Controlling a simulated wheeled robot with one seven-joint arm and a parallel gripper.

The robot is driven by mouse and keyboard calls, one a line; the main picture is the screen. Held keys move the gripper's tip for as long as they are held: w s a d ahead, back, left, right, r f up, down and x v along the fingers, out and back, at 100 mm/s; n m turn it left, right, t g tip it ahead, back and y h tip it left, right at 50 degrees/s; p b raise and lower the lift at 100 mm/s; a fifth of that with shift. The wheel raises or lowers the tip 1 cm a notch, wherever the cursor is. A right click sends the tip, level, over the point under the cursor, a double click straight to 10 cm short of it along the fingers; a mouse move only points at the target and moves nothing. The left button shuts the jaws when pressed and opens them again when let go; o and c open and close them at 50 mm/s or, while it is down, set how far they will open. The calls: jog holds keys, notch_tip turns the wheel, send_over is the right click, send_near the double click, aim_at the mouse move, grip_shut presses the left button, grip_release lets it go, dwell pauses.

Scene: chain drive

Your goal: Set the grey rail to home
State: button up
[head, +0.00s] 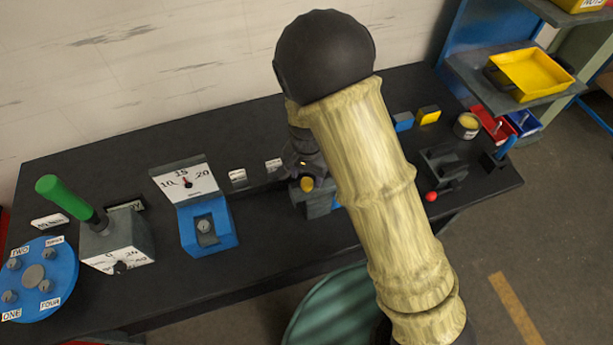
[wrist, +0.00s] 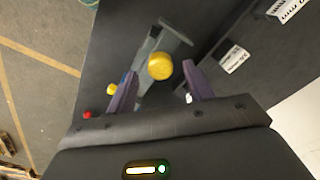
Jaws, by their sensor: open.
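A grey rail (wrist: 172,36) with a round yellow knob (wrist: 160,66) shows in the wrist view. My gripper (wrist: 160,88) is open, with its two purple fingers on either side of the knob's lower side; I cannot tell whether they touch it. In the head view the yellow knob (head: 307,184) shows just below my gripper (head: 303,165), above a grey-blue block (head: 318,206). My arm hides most of the rail there.
The black bench (head: 270,230) also carries a blue gauge (head: 208,225), a green-handled lever (head: 64,198), a blue dial (head: 55,285) and a red ball (head: 431,197). Small white labels (head: 237,177) stand left of my gripper. A yellow tray (head: 530,74) sits on a shelf.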

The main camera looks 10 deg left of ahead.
jog(key=shift+f, duration=1.1)
grip_shut()
